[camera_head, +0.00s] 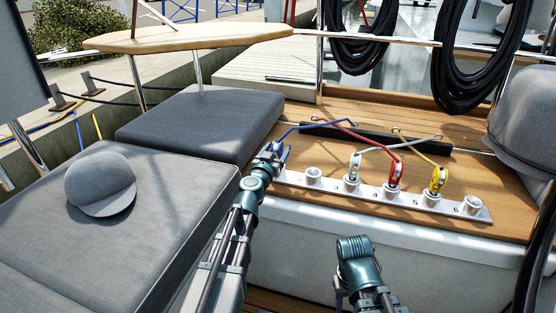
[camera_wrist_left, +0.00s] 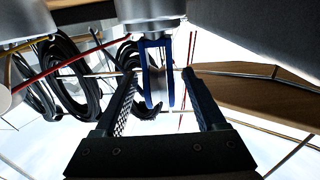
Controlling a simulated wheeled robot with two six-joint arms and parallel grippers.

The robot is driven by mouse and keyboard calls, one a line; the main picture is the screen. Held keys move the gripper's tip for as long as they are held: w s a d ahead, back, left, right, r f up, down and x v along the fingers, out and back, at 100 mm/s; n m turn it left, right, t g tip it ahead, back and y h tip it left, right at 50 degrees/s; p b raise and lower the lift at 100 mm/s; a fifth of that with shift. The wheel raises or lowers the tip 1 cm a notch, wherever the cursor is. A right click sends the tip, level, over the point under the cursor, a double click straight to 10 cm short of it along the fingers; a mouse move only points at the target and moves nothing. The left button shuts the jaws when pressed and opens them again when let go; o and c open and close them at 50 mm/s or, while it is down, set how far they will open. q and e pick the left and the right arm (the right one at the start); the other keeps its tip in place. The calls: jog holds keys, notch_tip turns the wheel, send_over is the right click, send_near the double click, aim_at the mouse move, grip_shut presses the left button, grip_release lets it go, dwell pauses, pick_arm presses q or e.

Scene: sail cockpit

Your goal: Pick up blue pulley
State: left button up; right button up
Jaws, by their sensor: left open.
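The blue pulley (camera_head: 281,149) is at the left end of a metal strip with numbered posts (camera_head: 333,190), mostly hidden behind my left gripper (camera_head: 273,153). In the left wrist view the blue pulley (camera_wrist_left: 153,75) sits on a grey round post (camera_wrist_left: 150,12). My left gripper (camera_wrist_left: 160,100) is open there, with one finger on each side of the pulley and a visible gap to each. Part of my right arm shows at bottom centre in the head view; its fingers are not seen.
Silver (camera_head: 354,170), red (camera_head: 393,176) and yellow (camera_head: 437,181) pulleys with ropes stand on the same strip to the right. A grey cushioned seat (camera_head: 180,215) with a cap (camera_head: 100,181) is left of my arm. Black rope coils (camera_head: 480,60) hang behind.

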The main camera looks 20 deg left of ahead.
pick_arm(q)
jog(key=w, duration=0.3)
jog(key=shift+w+d+f, duration=0.1)
jog(key=shift+w, duration=0.1)
jog(key=shift+s, duration=0.1)
grip_shut()
